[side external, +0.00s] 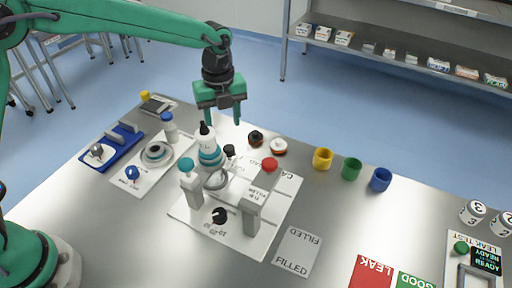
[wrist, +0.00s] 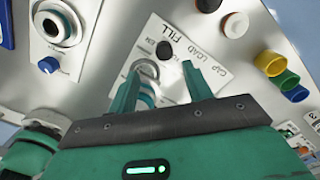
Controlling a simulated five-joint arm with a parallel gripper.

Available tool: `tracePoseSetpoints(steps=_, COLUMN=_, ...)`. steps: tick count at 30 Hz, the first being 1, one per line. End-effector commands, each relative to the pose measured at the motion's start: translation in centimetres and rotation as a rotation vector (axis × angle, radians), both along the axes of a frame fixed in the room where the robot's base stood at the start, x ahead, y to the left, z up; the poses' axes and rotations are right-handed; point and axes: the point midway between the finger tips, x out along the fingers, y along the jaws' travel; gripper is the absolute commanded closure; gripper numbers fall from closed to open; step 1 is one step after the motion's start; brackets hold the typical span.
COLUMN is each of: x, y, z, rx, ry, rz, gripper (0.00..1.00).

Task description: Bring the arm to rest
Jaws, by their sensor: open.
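My gripper (side external: 223,114) is raised above the fill station, fingers pointing down, open and empty. In the wrist view its two green fingers (wrist: 162,88) stand apart over the white station plate. In the side view a white bottle with a teal band and black tip (side external: 208,150) stands upright in the fill station (side external: 222,214), just below and left of the fingers. In the wrist view the bottle is mostly hidden behind the left finger, with only teal and white parts showing.
Yellow (side external: 322,158), green (side external: 352,168) and blue (side external: 381,179) cups stand right of the station. A FILLED pad (side external: 297,250), a red LEAK pad (side external: 371,272) and a green GOOD pad (side external: 415,281) lie in front. A blue tray (side external: 112,146) is at left. The air around my gripper is clear.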

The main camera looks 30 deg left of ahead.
Motion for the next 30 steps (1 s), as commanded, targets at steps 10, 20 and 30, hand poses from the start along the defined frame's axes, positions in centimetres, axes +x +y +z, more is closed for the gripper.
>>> tracePoseSetpoints(steps=10, x=-2.2, y=3.3, z=4.6, rx=-0.032, ry=-0.061, rz=0.306, gripper=0.50)
tracePoseSetpoints(steps=20, x=-6.5, y=7.7, z=9.3, rx=-0.097, ry=-0.134, rz=0.746, gripper=0.50)
tracePoseSetpoints(steps=30, x=-11.9, y=11.6, z=12.4, rx=-0.194, ry=-0.195, rz=1.196, gripper=0.50)
